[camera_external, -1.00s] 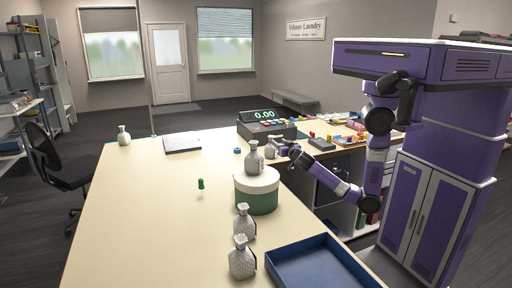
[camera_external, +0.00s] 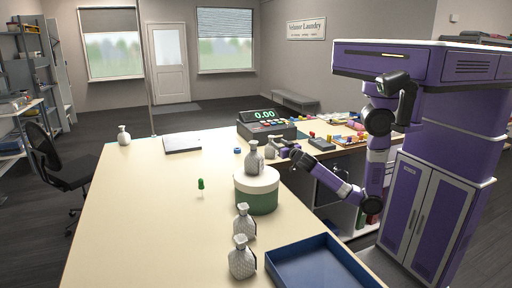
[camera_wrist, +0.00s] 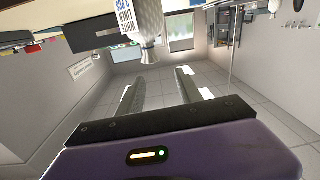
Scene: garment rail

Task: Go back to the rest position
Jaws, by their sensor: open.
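My gripper (camera_external: 277,147) is at the end of my purple arm, over the counter beside the round green-and-white box (camera_external: 257,196). In the wrist view my gripper (camera_wrist: 156,82) is open, with nothing between its two dark fingers. A pale tied bag (camera_external: 254,158) stands upright on the round box, left of my gripper and apart from it. In the wrist view, a pale bag with a printed label (camera_wrist: 143,25) hangs into the top of the picture, beyond the fingers; I cannot tell which bag it is.
A blue tray (camera_external: 318,240) lies at the counter's front right. Two tied bags (camera_external: 243,258) (camera_external: 243,222) stand beside it. A small green object (camera_external: 201,184) stands mid-counter. A register (camera_external: 266,125) stands behind my gripper. The counter's left side (camera_external: 135,205) is largely clear.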

